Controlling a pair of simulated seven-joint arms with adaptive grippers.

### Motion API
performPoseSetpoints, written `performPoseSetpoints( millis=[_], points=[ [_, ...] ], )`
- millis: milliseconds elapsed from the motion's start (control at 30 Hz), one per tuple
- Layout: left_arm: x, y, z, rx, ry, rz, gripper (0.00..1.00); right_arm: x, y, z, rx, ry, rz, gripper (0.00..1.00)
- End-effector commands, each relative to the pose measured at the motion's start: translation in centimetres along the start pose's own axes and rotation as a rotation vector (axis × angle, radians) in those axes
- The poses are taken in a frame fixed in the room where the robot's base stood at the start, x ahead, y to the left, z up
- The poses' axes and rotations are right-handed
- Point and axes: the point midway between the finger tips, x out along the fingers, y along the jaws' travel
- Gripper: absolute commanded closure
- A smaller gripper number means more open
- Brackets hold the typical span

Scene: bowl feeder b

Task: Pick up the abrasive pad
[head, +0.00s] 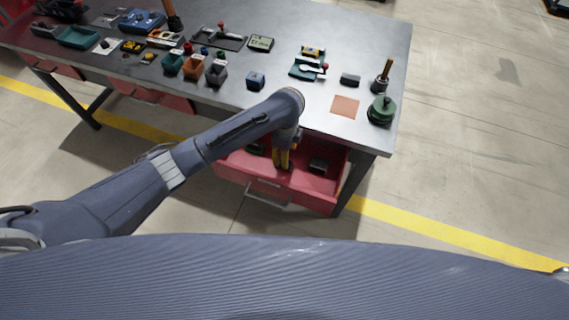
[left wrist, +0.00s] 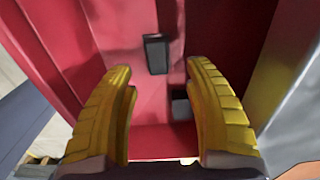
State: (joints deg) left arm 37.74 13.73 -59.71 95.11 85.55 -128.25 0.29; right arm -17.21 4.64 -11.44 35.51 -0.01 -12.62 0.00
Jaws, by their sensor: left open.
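My left gripper (head: 282,162) reaches down over the open red drawer (head: 240,172); its yellow fingers are apart, with nothing between them. In the left wrist view the gripper (left wrist: 160,74) points into the drawer. A small dark block (left wrist: 157,53) lies on the drawer floor just beyond the fingertips. A grey block (left wrist: 181,105) shows beside the right finger, partly hidden by it. In the head view a dark block (head: 318,166) lies in the drawer's right part. I cannot tell for sure which block is the abrasive pad. My right gripper is not in view.
The grey workbench (head: 300,115) stands above the drawer. The drawer walls stand close around the gripper.

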Motion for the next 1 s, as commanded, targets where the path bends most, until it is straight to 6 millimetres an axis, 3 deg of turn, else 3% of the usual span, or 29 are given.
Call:
performPoseSetpoints(
  millis=[267,700,1000],
  points=[
    [1.2,0.1,0.0,0.0,0.0,0.001,0.47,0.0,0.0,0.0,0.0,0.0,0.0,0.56],
    [5.7,0.4,0.2,-0.001,-0.001,0.001,0.47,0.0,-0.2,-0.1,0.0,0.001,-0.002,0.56],
    [6.0,0.4,0.2,0.0,-0.001,0.0,0.47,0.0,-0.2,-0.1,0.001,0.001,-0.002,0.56]
  ],
)
